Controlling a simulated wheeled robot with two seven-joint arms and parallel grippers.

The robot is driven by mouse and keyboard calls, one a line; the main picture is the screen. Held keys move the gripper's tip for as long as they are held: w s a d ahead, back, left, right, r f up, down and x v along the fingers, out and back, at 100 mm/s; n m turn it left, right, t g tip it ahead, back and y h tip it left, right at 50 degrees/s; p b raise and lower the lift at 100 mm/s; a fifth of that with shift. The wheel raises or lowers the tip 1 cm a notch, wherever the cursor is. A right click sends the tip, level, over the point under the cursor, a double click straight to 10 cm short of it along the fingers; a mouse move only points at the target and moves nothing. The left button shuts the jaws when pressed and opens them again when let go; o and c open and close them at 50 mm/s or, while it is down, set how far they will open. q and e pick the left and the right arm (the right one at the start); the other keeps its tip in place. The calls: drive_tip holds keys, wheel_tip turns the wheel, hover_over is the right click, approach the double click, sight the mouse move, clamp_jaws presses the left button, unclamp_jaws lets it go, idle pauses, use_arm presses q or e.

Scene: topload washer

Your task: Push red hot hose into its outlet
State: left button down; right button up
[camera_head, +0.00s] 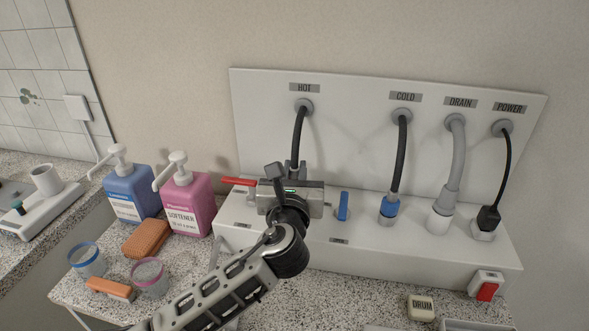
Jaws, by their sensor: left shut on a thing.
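The hot hose (298,137) is a black hose that hangs from the socket under the HOT label on the white panel. My left gripper (291,172) is shut on the lower end of this hose, above the white ledge. The gripper body hides the hose's end and the hot outlet below it, so I cannot tell whether they touch. No red part of the hose shows. A red lever (238,182) sticks out to the left of the gripper. My right gripper is not in view.
The cold hose (401,150), drain hose (456,160) and power cable (508,165) stand to the right, seated on the ledge (375,245). A blue lever (343,206) is beside my gripper. Blue (130,194) and pink (187,204) pump bottles stand left.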

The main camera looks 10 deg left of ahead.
use_arm(q)
drive_tip(key=shift+f+b, duration=0.5)
drive_tip(key=shift+f, duration=0.8)
drive_tip(key=c, duration=1.3)
unclamp_jaws()
drive_tip(key=s, duration=0.5)
drive_tip(key=s+d, duration=0.1)
drive_tip(key=s, duration=0.4)
drive_tip(key=s+d+b, duration=0.1)
drive_tip(key=s, duration=0.4)
drive_tip(key=shift+s, duration=0.4)
